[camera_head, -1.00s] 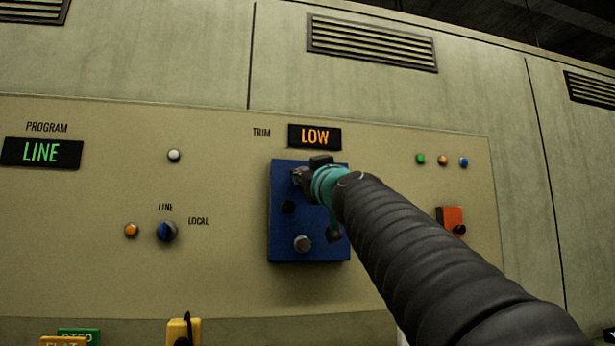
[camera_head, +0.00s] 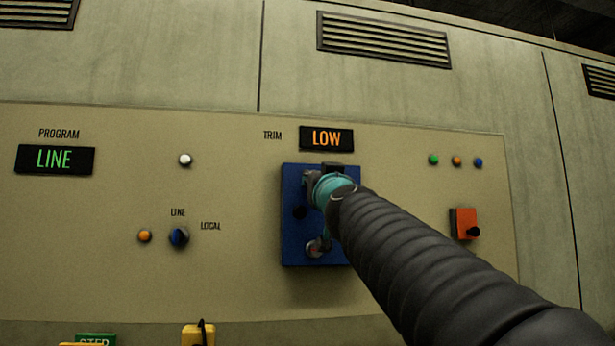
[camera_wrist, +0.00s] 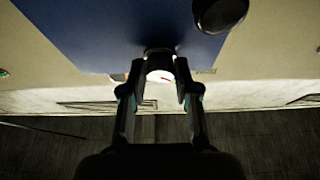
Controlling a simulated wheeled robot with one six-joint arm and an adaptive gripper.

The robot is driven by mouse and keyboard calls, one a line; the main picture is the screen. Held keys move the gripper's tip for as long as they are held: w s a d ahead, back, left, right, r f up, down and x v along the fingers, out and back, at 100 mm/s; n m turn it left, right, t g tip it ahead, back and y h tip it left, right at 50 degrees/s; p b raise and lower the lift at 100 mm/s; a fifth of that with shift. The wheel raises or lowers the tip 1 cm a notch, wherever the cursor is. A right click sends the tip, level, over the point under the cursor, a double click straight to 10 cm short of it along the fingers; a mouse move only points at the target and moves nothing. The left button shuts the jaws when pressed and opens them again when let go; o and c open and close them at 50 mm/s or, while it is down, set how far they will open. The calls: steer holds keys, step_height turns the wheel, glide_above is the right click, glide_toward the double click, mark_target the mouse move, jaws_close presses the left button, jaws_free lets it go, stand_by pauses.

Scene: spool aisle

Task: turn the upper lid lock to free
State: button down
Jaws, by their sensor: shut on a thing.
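A blue lid (camera_head: 291,240) stands on the beige panel, below the lit LOW sign. My gripper (camera_wrist: 160,70) is at the upper part of the lid. Its two fingers are closed on a small part at the lid's edge, which I take to be the upper lid lock (camera_wrist: 158,51). A pale face with a red mark shows between the fingers; how far the lock is turned I cannot tell. In the head view my teal-banded wrist hides most of this lock. The lower lock (camera_head: 314,250) is a round grey knob, partly covered. A dark round knob (camera_wrist: 220,12) shows in the wrist view.
The LOW sign (camera_head: 326,139) is just above my gripper. An orange box with a black knob (camera_head: 466,224) is right of my arm. A LINE/LOCAL selector (camera_head: 179,237) and an orange button (camera_head: 145,236) are to the left, with clear panel between.

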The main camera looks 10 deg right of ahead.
steer(key=shift+m+h+p, duration=0.55)
steer(key=shift+m+h, duration=0.45)
steer(key=shift+m, duration=0.6)
steer(key=m+g+h, duration=0.1)
steer(key=m, duration=0.3)
steer(key=m+g+h, duration=0.1)
steer(key=m+h, duration=0.1)
steer(key=m, duration=0.2)
steer(key=m+g+h, duration=0.1)
steer(key=m, duration=0.2)
steer(key=shift+a+m+h, duration=0.25)
steer(key=shift+m+h, duration=0.15)
steer(key=shift+r, duration=0.1)
steer(key=c, duration=0.8)
jaws_free()
steer(key=shift+c, duration=0.2)
steer(key=v, duration=1.2)
steer(key=shift+r, duration=0.15)
